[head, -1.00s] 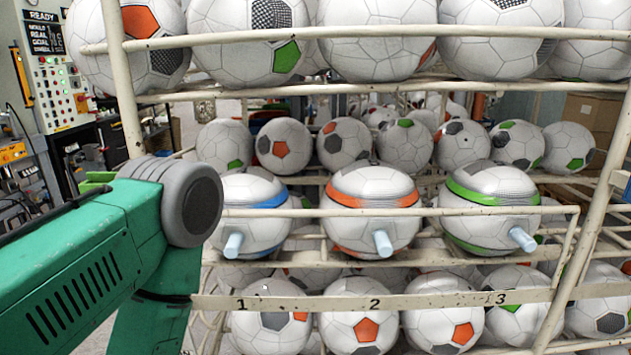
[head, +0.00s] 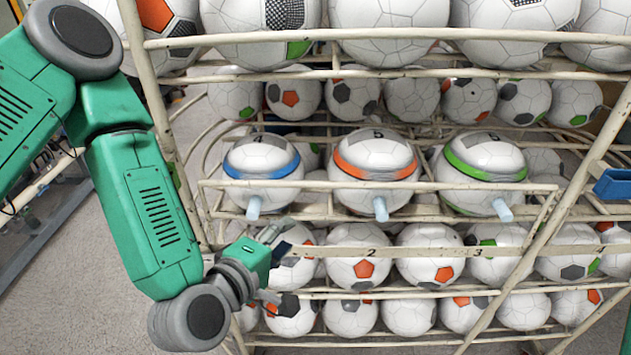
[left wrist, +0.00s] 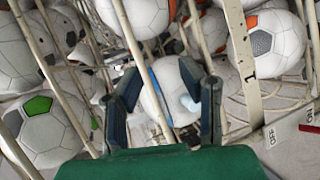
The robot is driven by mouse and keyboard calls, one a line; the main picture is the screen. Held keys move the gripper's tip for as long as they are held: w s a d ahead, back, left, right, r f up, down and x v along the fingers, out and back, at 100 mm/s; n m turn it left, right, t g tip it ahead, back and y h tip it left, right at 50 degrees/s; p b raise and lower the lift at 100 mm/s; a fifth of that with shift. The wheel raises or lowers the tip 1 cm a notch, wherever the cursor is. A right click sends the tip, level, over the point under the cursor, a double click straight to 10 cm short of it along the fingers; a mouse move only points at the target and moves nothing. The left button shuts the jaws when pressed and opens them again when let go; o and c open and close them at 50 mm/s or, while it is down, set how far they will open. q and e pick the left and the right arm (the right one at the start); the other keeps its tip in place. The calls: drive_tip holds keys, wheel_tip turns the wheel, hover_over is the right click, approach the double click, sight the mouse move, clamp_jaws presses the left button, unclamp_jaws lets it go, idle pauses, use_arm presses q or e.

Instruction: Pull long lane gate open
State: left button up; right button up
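A cream metal rail gate (head: 380,187) runs in front of three balls with blue (head: 262,160), orange (head: 376,160) and green (head: 482,160) bands. I cannot tell for sure that it is the long lane gate. My left gripper (head: 272,265) is open and empty, low at the rack's left side, near the left end of the numbered strip (head: 420,253). In the left wrist view my left gripper (left wrist: 166,95) has its fingers spread, with the blue-banded ball (left wrist: 165,90) seen between them. My right gripper is out of view.
Cream rack bars and posts (head: 160,120) stand close around my left gripper. Rows of white balls fill the rack above and below. A blue handle-like part (head: 612,184) shows at the right edge. Grey floor (head: 75,285) lies open at the left.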

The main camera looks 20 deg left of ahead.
sight(313, 187)
use_arm(q)
drive_tip(key=shift+n+t+y, duration=0.3)
drive_tip(key=shift+n+t, duration=0.4)
drive_tip(key=shift+n, duration=0.2)
drive_tip(key=r+b+x, duration=0.1)
drive_tip(key=x, duration=0.3)
drive_tip(key=r+b+x, duration=0.1)
drive_tip(key=x, duration=0.4)
drive_tip(key=r+b+x, duration=0.1)
drive_tip(key=x, duration=0.4)
drive_tip(key=shift+w+a+r, duration=0.1)
drive_tip(key=shift+w+a, duration=0.2)
drive_tip(key=shift+w, duration=0.1)
clamp_jaws()
